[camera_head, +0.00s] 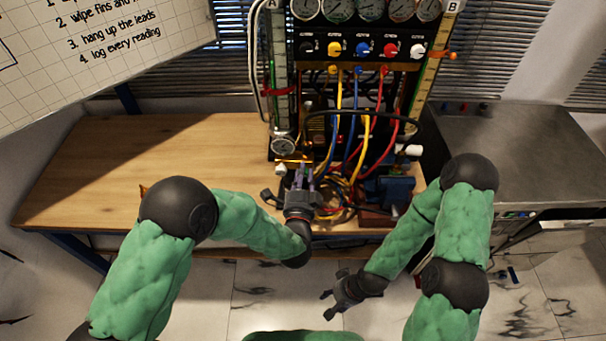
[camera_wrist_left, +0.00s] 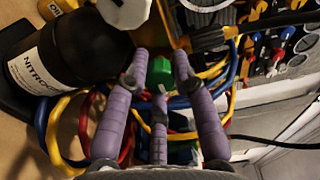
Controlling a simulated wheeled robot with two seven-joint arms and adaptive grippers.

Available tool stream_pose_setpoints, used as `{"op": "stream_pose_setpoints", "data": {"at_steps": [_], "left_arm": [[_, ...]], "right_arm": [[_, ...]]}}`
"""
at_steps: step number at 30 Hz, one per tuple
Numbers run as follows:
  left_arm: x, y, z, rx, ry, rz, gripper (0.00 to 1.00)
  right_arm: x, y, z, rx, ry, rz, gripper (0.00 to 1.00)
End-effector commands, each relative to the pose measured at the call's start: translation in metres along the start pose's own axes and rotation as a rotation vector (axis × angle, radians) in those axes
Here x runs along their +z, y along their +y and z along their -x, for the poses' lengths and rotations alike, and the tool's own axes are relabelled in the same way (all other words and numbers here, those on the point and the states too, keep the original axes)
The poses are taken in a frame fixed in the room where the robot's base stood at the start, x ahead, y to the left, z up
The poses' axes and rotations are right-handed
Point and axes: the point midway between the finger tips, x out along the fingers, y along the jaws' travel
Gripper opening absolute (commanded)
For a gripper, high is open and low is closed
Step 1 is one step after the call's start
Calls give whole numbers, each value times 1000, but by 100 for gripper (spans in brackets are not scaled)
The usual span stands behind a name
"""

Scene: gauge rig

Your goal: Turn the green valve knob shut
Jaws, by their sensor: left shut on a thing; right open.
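The green valve knob (camera_wrist_left: 160,72) shows in the left wrist view between the purple fingers of my left gripper (camera_wrist_left: 160,62). The fingers are shut on it and cover parts of its sides. In the head view my left gripper (camera_head: 301,178) is at the lower front of the gauge rig (camera_head: 350,90), and I cannot make out the knob there. My right gripper (camera_head: 338,296) is open and empty, low in front of the table edge, away from the rig.
A black bottle with a nitrogen label (camera_wrist_left: 75,60) lies close left of the fingers in the wrist view. Yellow, blue and red hoses (camera_head: 350,140) hang around the left gripper. A blue vise-like block (camera_head: 393,190) is to its right. The wooden table (camera_head: 130,160) is clear at left.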

Motion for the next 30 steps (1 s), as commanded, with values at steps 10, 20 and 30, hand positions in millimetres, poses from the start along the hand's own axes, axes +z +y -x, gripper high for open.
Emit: {"op": "stream_pose_setpoints", "data": {"at_steps": [10, 20, 30], "left_arm": [[-1, -1, 0, -1, 3, 1, 51], [-1, 0, 3, 0, 2, 1, 51], [-2, 0, 59, 1, 5, 0, 51]], "right_arm": [[0, 0, 0, 0, 0, 0, 51], [0, 0, 0, 0, 0, 0, 51], [0, 0, 0, 0, 0, 0, 51]]}}
